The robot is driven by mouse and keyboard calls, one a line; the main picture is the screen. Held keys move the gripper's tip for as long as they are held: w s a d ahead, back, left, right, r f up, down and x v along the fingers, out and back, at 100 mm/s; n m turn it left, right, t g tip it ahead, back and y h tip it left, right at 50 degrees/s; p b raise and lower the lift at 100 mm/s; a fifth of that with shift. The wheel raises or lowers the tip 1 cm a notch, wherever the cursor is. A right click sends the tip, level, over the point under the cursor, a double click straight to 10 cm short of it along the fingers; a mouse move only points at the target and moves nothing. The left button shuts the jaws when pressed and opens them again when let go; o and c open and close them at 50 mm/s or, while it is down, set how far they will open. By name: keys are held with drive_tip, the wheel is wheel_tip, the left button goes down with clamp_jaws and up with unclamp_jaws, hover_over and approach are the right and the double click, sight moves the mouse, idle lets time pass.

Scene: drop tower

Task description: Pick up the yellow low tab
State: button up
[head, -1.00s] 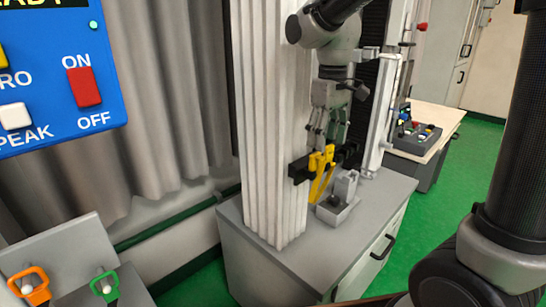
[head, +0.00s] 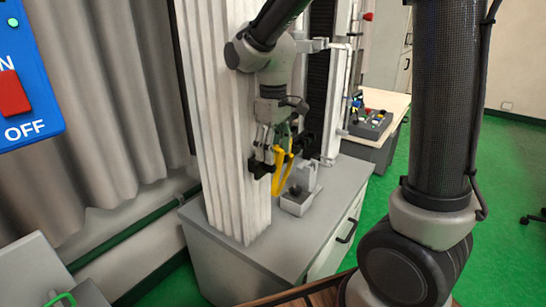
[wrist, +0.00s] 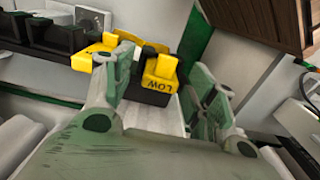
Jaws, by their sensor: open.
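The yellow low tab (wrist: 161,68), marked LOW, sits on a black block (wrist: 150,93) in the wrist view. My gripper (wrist: 163,78) is open, with one greenish finger on each side of the tab. The left finger is close to the tab; I cannot tell whether it touches. In the head view my gripper (head: 272,143) is at the front of the white column, beside yellow parts (head: 283,163). There the fingers partly hide the black holder, and I cannot tell the low tab apart.
Another yellow piece (wrist: 95,52) with black blocks lies left of the tab in the wrist view. The white ribbed column (head: 225,130) stands on a grey cabinet (head: 240,260). A small grey box (head: 297,205) sits below the yellow parts.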

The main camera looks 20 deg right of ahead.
sight(273, 146)
drive_tip(key=c, duration=0.9)
drive_tip(key=shift+c, duration=0.2)
drive_tip(key=shift+r, duration=0.1)
drive_tip(key=shift+r, duration=0.2)
wheel_tip(273, 146, up, 3)
drive_tip(key=shift+r, duration=0.1)
drive_tip(key=s+d, duration=1)
drive_tip(key=s, duration=0.4)
drive_tip(key=shift+s+d+f, duration=0.2)
drive_tip(key=shift+s+d, duration=0.1)
drive_tip(key=shift+r, duration=0.1)
